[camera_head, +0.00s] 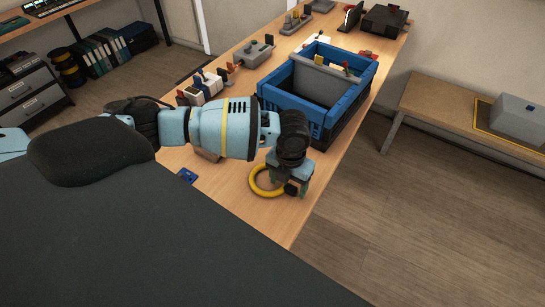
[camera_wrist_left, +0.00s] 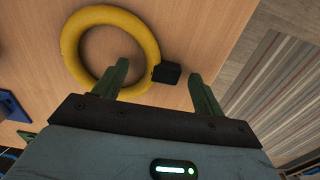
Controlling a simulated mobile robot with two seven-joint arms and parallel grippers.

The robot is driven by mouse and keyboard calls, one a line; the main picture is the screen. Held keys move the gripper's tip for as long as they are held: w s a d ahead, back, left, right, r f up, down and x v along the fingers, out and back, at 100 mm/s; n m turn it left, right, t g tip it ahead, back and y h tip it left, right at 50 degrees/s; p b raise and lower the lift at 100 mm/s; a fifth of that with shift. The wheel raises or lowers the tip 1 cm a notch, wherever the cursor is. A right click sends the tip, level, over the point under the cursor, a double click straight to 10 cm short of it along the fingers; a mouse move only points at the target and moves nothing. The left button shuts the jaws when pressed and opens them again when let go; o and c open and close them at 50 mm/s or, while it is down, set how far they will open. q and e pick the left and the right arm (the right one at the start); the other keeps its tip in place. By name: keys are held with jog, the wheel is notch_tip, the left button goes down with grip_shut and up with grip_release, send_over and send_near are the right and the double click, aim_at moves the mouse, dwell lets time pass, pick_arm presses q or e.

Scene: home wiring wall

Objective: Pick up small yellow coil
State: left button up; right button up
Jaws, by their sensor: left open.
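The small yellow coil (camera_head: 266,190) lies flat on the wooden table near its front right edge in the head view. In the left wrist view the yellow coil (camera_wrist_left: 150,38) shows as a ring with a small black block (camera_wrist_left: 166,72) at its lower right side. My left gripper (camera_head: 292,190) points down just over the right side of the coil. In the left wrist view its two green fingers (camera_wrist_left: 162,82) are apart, with the black block and part of the ring appearing between them. Whether the fingers touch the coil cannot be told. My right gripper is not in view.
A blue crate (camera_head: 336,118) with a grey divider stands on the table just beyond my left arm. A small blue part (camera_head: 187,175) lies left of the coil. Several devices line the table's far left edge. A bench (camera_head: 445,112) stands at the right.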

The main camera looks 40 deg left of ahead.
pick_arm(q)
jog(key=shift+f, duration=0.15)
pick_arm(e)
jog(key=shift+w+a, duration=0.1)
pick_arm(q)
jog(key=c, duration=1.3)
